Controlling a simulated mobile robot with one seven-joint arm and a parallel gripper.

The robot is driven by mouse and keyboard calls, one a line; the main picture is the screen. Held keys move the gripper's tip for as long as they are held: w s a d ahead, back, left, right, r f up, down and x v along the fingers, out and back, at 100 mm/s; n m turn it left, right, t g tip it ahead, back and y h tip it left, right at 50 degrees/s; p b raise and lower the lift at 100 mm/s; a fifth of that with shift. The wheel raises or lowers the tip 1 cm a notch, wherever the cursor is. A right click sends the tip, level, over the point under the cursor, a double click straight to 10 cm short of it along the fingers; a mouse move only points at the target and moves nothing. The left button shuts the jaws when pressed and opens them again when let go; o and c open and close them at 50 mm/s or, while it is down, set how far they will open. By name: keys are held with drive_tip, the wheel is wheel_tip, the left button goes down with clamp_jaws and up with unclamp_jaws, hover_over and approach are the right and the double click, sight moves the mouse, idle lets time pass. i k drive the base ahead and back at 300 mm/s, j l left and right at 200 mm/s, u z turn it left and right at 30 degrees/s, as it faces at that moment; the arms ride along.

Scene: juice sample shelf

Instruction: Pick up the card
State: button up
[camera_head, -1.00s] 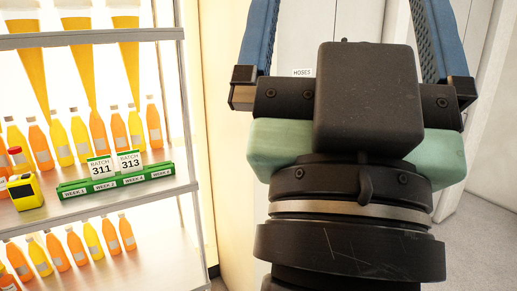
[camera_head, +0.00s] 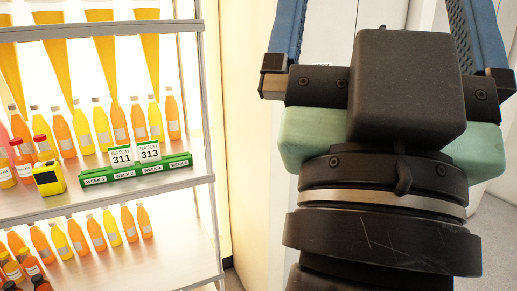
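Two white cards with green top edges stand upright in a green rack (camera_head: 104,181) on the shelf at the left. One card (camera_head: 121,158) reads BATCH 311 and the other card (camera_head: 150,153) reads BATCH 313. The rack has week labels along its front. My gripper (camera_head: 385,20) is at the right, well away from the cards. Its two blue fingers stand wide apart, with nothing seen between them. The fingertips run out of the top of the picture.
The lit shelf (camera_head: 150,190) holds rows of orange and yellow juice bottles behind the rack and below it. A yellow device (camera_head: 49,178) stands left of the rack, close to red-capped bottles. A shelf post (camera_head: 207,120) stands right of the rack. A pale wall lies beyond.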

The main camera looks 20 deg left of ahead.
sight(150, 151)
drive_tip(key=j+u, duration=0.1)
drive_tip(key=j, duration=0.3)
drive_tip(key=i+j+u, duration=0.15)
drive_tip(key=j, duration=0.25)
drive_tip(key=j+u, duration=0.1)
drive_tip(key=j, duration=0.3)
drive_tip(key=i+j+u, duration=0.1)
drive_tip(key=i+j, duration=0.3)
drive_tip(key=i+j+u, duration=0.1)
drive_tip(key=i+j, duration=0.25)
drive_tip(key=i, duration=0.15)
drive_tip(key=i+j+u, duration=0.15)
drive_tip(key=i+j, duration=0.15)
drive_tip(key=i, duration=0.15)
